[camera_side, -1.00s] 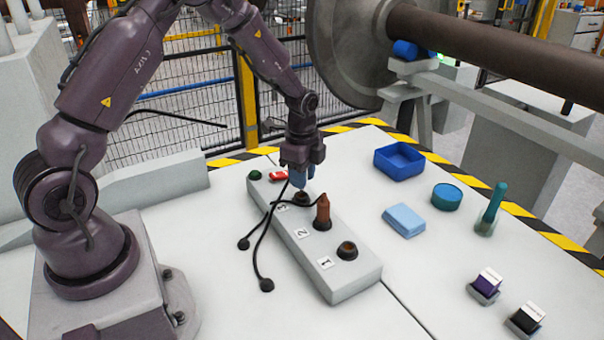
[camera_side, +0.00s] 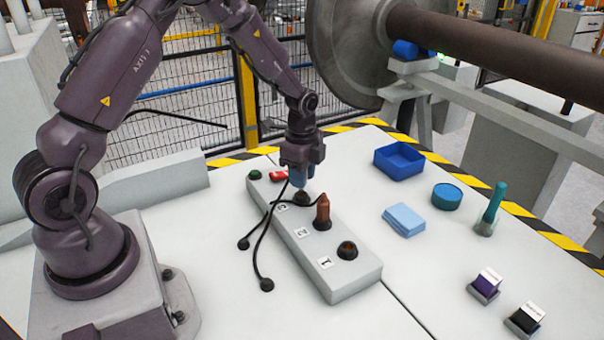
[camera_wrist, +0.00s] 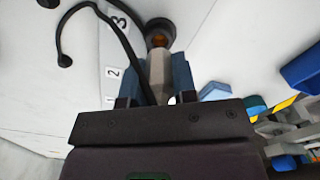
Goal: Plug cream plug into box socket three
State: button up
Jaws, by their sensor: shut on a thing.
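The long grey socket box (camera_side: 350,286) lies on the table with sockets numbered 1, 2 and 3. My gripper (camera_side: 303,185) points down over box socket three (camera_side: 302,198), at the far end of the row. In the wrist view its blue fingers (camera_wrist: 166,80) are shut on the pale cream plug (camera_wrist: 160,72), with a black cable running from it. The plug's tip is at or just above the dark ring of socket three (camera_wrist: 160,25), whose orange-brown inside shows partly. I cannot tell whether the tip has entered.
A brown plug (camera_side: 322,211) stands upright in socket two. Socket one (camera_side: 347,250) is empty. Two black cables curve over the box to the table. A blue tray (camera_side: 399,160), light blue block (camera_side: 404,220), teal disc (camera_side: 447,196) and teal-handled tool (camera_side: 492,209) stand right of the box.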

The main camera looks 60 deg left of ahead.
jog(key=shift+f, duration=1.35)
jog(key=o, duration=1)
notch_tip(320, 180, up, 13)
jog(key=shift+s+d+f+n, duration=0.1)
jog(key=shift+s+f+n, duration=0.05)
jog(key=shift+n, duration=0.65)
jog(key=s+d+r+n+t, duration=0.2)
jog(key=s+d+r+n, duration=0.1)
jog(key=s+r, duration=0.2)
jog(key=s+d+r+n+t, duration=0.1)
jog(key=s+d+r+n, duration=0.3)
jog(key=s, duration=0.4)
jog(key=s+d+r+n+t, duration=0.2)
jog(key=s+d+r+n, duration=0.1)
jog(key=s+r, duration=0.3)
jog(key=shift+s+d+t, duration=0.3)
jog(key=shift+s+d, duration=0.05)
jog(key=shift+s, duration=0.5)
